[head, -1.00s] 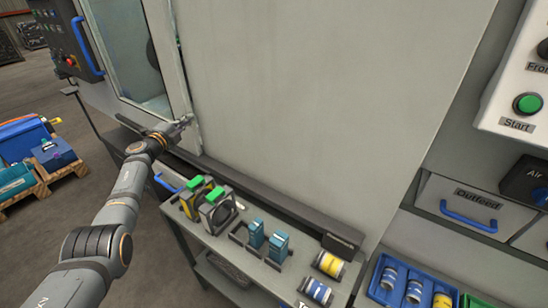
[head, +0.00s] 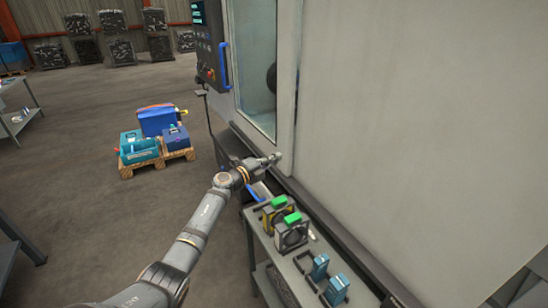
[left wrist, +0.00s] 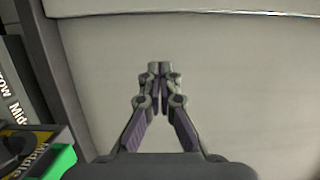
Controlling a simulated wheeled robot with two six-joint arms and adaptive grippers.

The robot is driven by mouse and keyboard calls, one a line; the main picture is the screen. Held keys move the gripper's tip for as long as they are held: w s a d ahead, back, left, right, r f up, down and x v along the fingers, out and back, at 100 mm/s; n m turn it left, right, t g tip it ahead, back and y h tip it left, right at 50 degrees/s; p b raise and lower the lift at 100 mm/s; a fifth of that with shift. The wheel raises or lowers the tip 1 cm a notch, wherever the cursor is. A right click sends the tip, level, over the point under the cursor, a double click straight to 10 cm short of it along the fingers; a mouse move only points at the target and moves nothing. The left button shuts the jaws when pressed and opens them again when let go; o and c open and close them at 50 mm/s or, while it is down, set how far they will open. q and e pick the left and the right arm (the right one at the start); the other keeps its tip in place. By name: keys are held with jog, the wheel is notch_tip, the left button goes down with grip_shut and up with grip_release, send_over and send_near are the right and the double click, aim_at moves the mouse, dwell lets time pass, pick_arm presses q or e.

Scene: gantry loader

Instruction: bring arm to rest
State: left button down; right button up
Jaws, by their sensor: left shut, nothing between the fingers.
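My left arm reaches in from the lower left in the head view. Its gripper (head: 274,158) is shut and empty, close to the machine's grey front and beyond the shelf with the tools. In the left wrist view the gripper (left wrist: 160,68) has its fingertips together, with a plain pale panel (left wrist: 240,80) behind them. My right gripper does not show in either view.
A shelf table (head: 262,232) along the machine holds black-and-yellow devices with green tops (head: 292,232) and blue blocks (head: 320,266). A control panel with a blue handle (head: 223,62) stands beyond. Toolboxes (head: 140,148) sit on a pallet (head: 178,155). The floor at left is open.

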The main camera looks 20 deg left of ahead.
pick_arm(q)
jog(key=s+a+f+n+g+y, duration=0.2)
jog(key=s+f+n+y, duration=0.4)
jog(key=s+n, duration=0.45)
jog(key=s+a+f+n+g+y, duration=0.2)
jog(key=s+a+f+n+y, duration=0.15)
jog(key=s+n+y, duration=0.55)
jog(key=s+d+f+n+g+h, duration=0.1)
jog(key=s+d+f+g+h, duration=0.2)
jog(key=s, duration=0.5)
jog(key=s+d+f+n+g+h, duration=0.1)
jog(key=s+d+f+g+h, duration=0.2)
jog(key=s, duration=0.5)
jog(key=s+d+f+g+h, duration=0.1)
jog(key=s+d+f+g, duration=0.15)
jog(key=s+d, duration=0.45)
jog(key=s+a+f+g, duration=0.1)
jog(key=s+a+f, duration=0.2)
jog(key=f, duration=1.1)
jog(key=s+a+f+g, duration=0.1)
jog(key=s+a+f, duration=0.1)
jog(key=f, duration=1.2)
jog(key=s+a+f, duration=0.1)
jog(key=s+f, duration=1.3)
jog(key=s, duration=0.3)
jog(key=shift+n+g, duration=0.35)
jog(key=shift+n, duration=0.1)
